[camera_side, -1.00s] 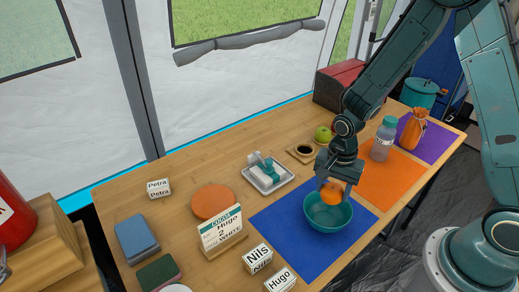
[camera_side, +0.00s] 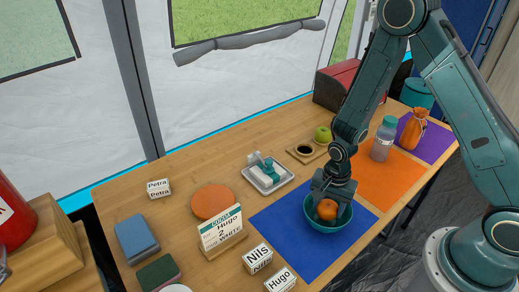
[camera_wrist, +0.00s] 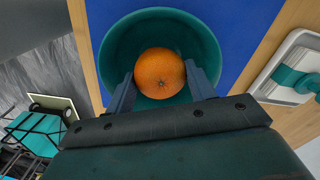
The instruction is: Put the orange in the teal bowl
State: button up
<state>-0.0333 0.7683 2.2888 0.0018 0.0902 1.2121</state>
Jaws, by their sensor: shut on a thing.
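The orange (camera_side: 327,209) is inside the teal bowl (camera_side: 312,222), low between its walls. The bowl stands on the blue mat (camera_side: 282,232). My gripper (camera_side: 327,203) points down into the bowl and is shut on the orange. In the wrist view the orange (camera_wrist: 160,73) sits between the two fingers of my gripper (camera_wrist: 161,82), with the teal bowl (camera_wrist: 115,48) all around it. Whether the orange touches the bowl's floor is hidden.
An orange mat (camera_side: 388,184) with a bottle (camera_side: 383,141) lies to the right. A white tray (camera_side: 283,183) with a teal-handled item, a menu sign (camera_side: 221,232) and name blocks (camera_side: 258,258) stand left of the bowl.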

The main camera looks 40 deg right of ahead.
aim_at(328, 204)
jog(key=shift+f, duration=1.05)
jog(key=shift+f, duration=0.1)
jog(key=o, duration=0.7)
jog(key=shift+r, duration=6.15)
jog(key=shift+r, duration=0.1)
